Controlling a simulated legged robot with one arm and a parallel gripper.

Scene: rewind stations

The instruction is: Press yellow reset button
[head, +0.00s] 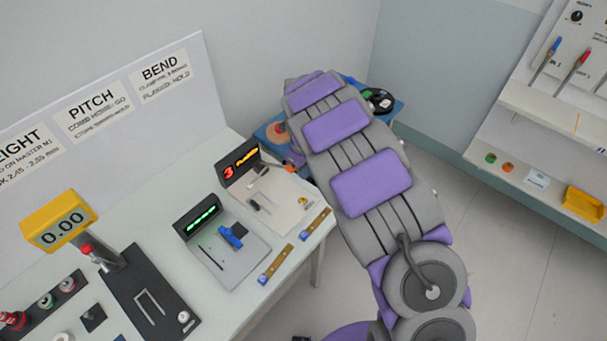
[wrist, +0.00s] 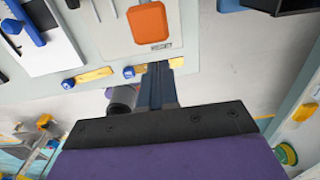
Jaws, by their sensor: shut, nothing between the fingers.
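No clearly marked yellow reset button can be made out. A small yellow piece (head: 304,202) sits on the white plate of the station with the red "3" display; I cannot tell whether it is the button. In the wrist view an orange rounded block (wrist: 149,22) lies on a pale plate. My gripper (wrist: 158,72) is shut and empty, with its dark fingers near the table edge, by a brass strip with a blue knob (wrist: 130,72), below the orange block. Contact cannot be told. In the head view my arm covers the gripper.
The white table (head: 233,312) also carries a station with a green display (head: 203,213) and a yellow gauge reading 0.00 (head: 58,222). A blue surface with spools (head: 380,100) lies behind my arm. A shelf with a yellow bin (head: 585,203) stands right, across open floor.

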